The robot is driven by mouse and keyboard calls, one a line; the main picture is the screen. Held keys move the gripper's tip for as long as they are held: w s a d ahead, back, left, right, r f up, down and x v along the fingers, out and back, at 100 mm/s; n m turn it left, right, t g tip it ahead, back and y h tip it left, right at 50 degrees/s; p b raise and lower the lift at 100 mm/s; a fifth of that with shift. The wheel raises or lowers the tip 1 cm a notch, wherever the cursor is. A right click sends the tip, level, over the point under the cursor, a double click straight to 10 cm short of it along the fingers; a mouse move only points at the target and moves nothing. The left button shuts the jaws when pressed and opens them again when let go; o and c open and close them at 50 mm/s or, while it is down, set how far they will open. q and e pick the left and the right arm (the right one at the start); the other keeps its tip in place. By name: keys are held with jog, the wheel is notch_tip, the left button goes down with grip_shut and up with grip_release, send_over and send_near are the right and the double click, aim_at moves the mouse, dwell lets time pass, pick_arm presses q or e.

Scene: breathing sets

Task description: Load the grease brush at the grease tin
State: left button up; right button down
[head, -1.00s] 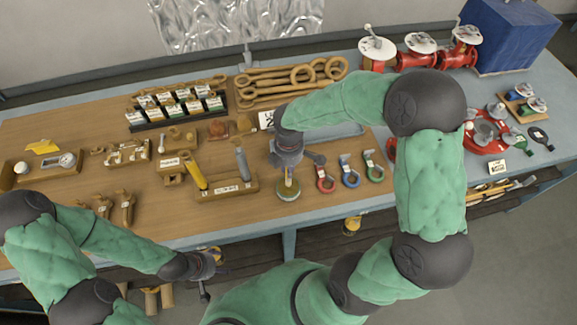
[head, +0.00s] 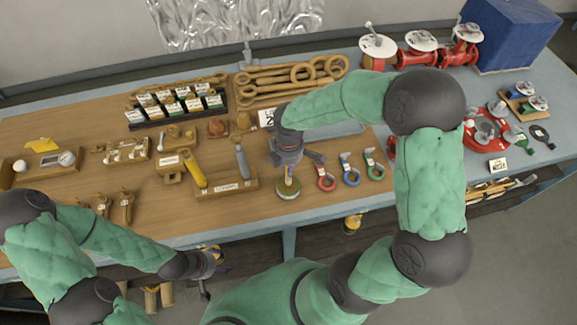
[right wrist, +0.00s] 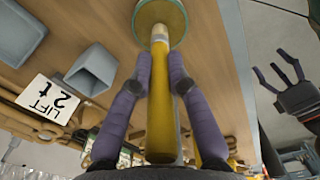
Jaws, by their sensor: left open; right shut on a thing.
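The grease tin (head: 289,194) is a small round tin with yellowish grease on the table near its front edge. It also shows at the top of the right wrist view (right wrist: 179,38). My right gripper (head: 287,166) is above the tin, shut on the yellow handle of the grease brush (right wrist: 160,110). The brush points down and its pale head end reaches into the tin's opening; how deep the bristles sit is hidden. My left gripper (head: 214,262) is open and empty, low in front of the table edge, away from the tin.
Left of the tin stands a wooden holder (head: 228,188) with a yellow and a grey upright tool. Right of it lie red (head: 326,179), blue and green ring-ended pieces. A "LIFT" card (right wrist: 43,104) and grey bins lie behind. Bare wood lies in front of the holder.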

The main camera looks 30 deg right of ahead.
jog(key=shift+f+b, duration=0.3)
jog(key=shift+f, duration=0.2)
dwell(1.3)
jog(key=shift+r+p, duration=2.85)
jog(key=shift+r, duration=0.7)
